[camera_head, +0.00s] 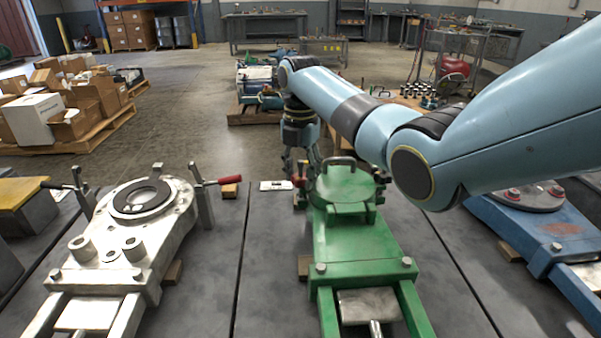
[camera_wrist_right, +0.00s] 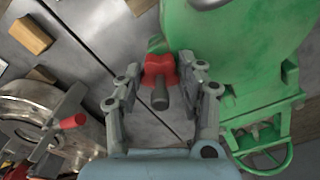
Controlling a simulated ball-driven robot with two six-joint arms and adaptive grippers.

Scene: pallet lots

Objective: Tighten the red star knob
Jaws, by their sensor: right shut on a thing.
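The red star knob (camera_wrist_right: 154,66) shows in the right wrist view, on a dark threaded stud, beside the green machine part (camera_wrist_right: 232,45). My right gripper (camera_wrist_right: 160,70) has one finger on each side of the knob and is shut on it. In the head view the gripper (camera_head: 305,166) points down at the far left side of the green fixture (camera_head: 362,243), partly hiding the knob (camera_head: 299,173). My left gripper is not in view.
A pale metal fixture (camera_head: 123,265) with a red-handled lever (camera_head: 224,180) stands left of the green one. A blue fixture (camera_head: 560,228) stands at the right. The green lid has a raised handle (camera_head: 338,160). Grey bench top (camera_head: 205,290) between the fixtures is mostly bare.

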